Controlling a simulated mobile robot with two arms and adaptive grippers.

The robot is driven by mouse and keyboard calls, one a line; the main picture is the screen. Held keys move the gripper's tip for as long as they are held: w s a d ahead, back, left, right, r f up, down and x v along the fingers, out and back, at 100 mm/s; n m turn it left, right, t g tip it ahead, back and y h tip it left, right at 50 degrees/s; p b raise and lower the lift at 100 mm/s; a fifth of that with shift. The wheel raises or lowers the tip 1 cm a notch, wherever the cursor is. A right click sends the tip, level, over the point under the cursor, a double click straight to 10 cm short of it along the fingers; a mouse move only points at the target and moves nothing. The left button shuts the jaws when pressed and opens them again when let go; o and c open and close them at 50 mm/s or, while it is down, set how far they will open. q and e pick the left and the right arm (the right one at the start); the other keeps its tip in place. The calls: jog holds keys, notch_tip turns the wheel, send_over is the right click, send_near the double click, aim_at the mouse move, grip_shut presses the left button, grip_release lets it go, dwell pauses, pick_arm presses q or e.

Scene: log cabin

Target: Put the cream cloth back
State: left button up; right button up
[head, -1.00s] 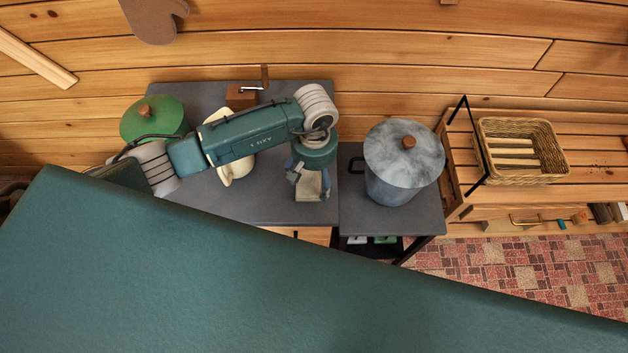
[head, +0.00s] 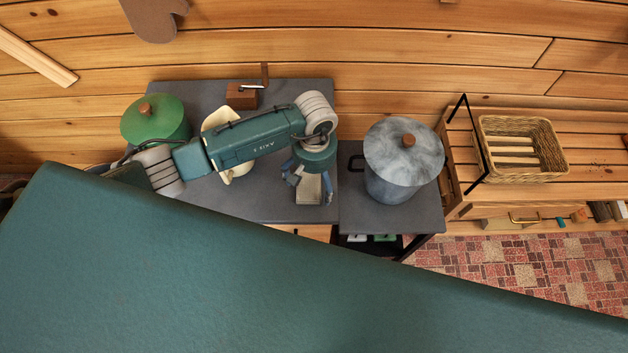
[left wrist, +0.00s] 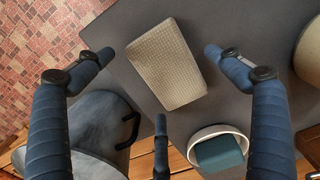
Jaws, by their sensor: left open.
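The cream cloth (head: 309,188) is a small folded block lying on the dark grey counter (head: 265,208), near its right end. In the left wrist view the cloth (left wrist: 166,64) shows a woven texture and lies slightly turned. My left gripper (head: 310,191) points down over the cloth. Its blue fingers are spread, two on either side of the cloth in the left wrist view (left wrist: 157,58) and a third below it. The fingers look apart from the cloth; their exact height is hard to tell. My right gripper is not in view.
A grey-blue lidded pot (head: 402,165) stands on the lower side table, right of the cloth. A green lidded pot (head: 155,120), a cream jug (head: 216,118), partly behind my arm, and a wooden grinder (head: 241,96) stand left. A wicker basket (head: 522,150) sits on a wooden bench.

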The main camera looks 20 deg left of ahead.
aim_at(314, 181)
pick_arm(q)
notch_tip(314, 181, up, 11)
jog(key=b, duration=0.3)
dwell(0.5)
